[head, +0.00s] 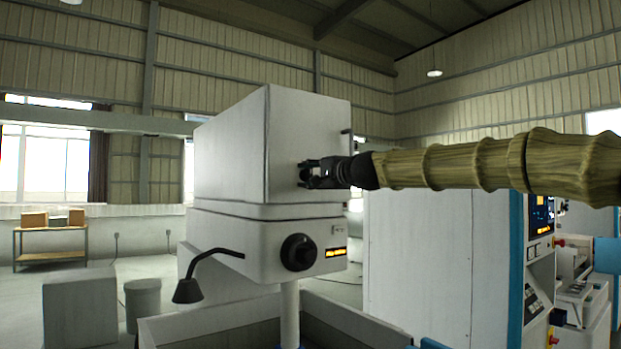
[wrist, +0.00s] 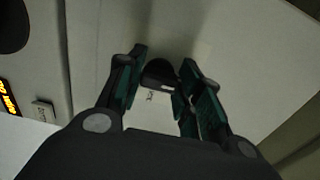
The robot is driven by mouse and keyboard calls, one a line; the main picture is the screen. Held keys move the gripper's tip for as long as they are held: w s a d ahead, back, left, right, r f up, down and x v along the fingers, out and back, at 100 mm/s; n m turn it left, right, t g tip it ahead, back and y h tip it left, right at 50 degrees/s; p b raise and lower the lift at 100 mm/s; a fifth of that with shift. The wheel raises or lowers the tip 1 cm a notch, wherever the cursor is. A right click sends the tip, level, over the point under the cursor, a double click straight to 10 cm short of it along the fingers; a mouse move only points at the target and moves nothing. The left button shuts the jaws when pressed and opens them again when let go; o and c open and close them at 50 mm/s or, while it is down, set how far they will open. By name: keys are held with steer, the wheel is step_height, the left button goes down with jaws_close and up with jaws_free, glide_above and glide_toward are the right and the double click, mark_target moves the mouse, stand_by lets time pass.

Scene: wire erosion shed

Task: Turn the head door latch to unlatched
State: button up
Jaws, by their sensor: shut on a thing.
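The head door latch shows in the wrist view as a small dark rounded knob (wrist: 158,74) with a pale mark, on a light panel. My gripper (wrist: 162,78) has its green-padded fingers on either side of it and is shut on it. In the head view my gripper (head: 304,174) reaches in from the right to the right-hand face of the white machine head (head: 240,150). There the latch is hidden by the fingers. Small lettering beside the knob is too blurred to read.
Below the head are a black dial (head: 298,252), a lit orange display (head: 336,252) and a bent black lamp arm (head: 208,262). A white cabinet (head: 425,265) with a control panel (head: 541,215) stands at the right. A small black handle (head: 346,131) sits above my gripper.

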steer(key=o, duration=1)
steer(key=v, duration=1.2)
steer(key=shift+f, duration=0.1)
